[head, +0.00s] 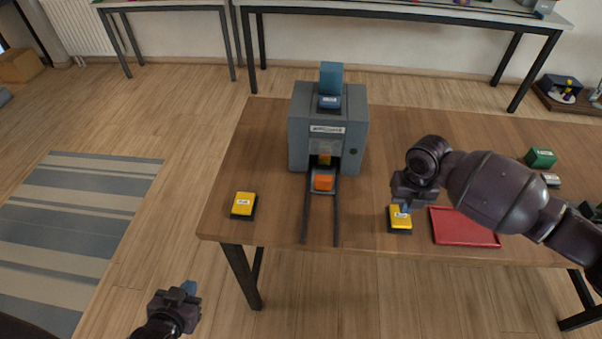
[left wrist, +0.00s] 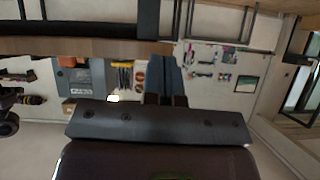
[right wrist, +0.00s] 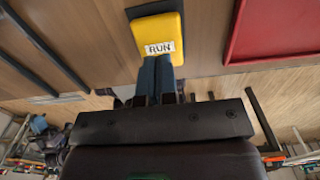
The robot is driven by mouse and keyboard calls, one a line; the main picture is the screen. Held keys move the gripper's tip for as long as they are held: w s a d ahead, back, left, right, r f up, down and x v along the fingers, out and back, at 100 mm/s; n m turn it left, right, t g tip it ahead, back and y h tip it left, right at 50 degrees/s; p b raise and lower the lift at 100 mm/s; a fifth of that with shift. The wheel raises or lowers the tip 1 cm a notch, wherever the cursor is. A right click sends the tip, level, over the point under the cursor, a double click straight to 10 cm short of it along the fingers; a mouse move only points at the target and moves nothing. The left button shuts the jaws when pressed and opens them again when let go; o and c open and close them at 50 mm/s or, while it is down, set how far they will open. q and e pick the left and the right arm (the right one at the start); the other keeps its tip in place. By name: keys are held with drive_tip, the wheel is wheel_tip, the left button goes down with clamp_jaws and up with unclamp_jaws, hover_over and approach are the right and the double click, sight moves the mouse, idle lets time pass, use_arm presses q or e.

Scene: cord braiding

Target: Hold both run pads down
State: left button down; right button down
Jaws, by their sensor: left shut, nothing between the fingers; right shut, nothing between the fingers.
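Two yellow run pads on dark bases lie near the table's front edge. The left run pad (head: 243,204) is left of the machine's rails, with nothing touching it. The right run pad (head: 400,219) is right of the rails; it also shows in the right wrist view (right wrist: 158,34), labelled RUN. My right gripper (head: 405,207) is shut and empty, its blue fingertips at the right pad's near edge in the right wrist view; I cannot tell whether they touch it. My left gripper (head: 188,287) is shut and empty, low in front of the table and away from the left pad.
A red tray (head: 463,227) lies right of the right pad. A green box (head: 540,158) sits at the far right. The table around the left pad is clear.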

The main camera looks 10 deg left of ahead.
use_arm(q)
drive_tip(key=w+d+r+m+h, duration=0.2)
drive_tip(key=w+d+r, duration=0.4)
drive_tip(key=w, duration=0.4)
drive_tip(key=w+d+r+m+h, duration=0.2)
drive_tip(key=w+d+r+m, duration=0.15)
drive_tip(key=w+r, duration=0.55)
drive_tip(key=w+d+r+m+h, duration=0.1)
drive_tip(key=w+d+r+h, duration=0.2)
drive_tip(key=w+d+r, duration=0.55)
drive_tip(key=n+g+y, duration=0.7)
drive_tip(key=n+g, duration=0.1)
drive_tip(key=g, duration=0.3)
approach(243, 202)
drive_tip(key=shift+m, duration=0.25)
drive_tip(key=shift+w+f, duration=0.2)
drive_tip(key=shift+f, duration=3.25)
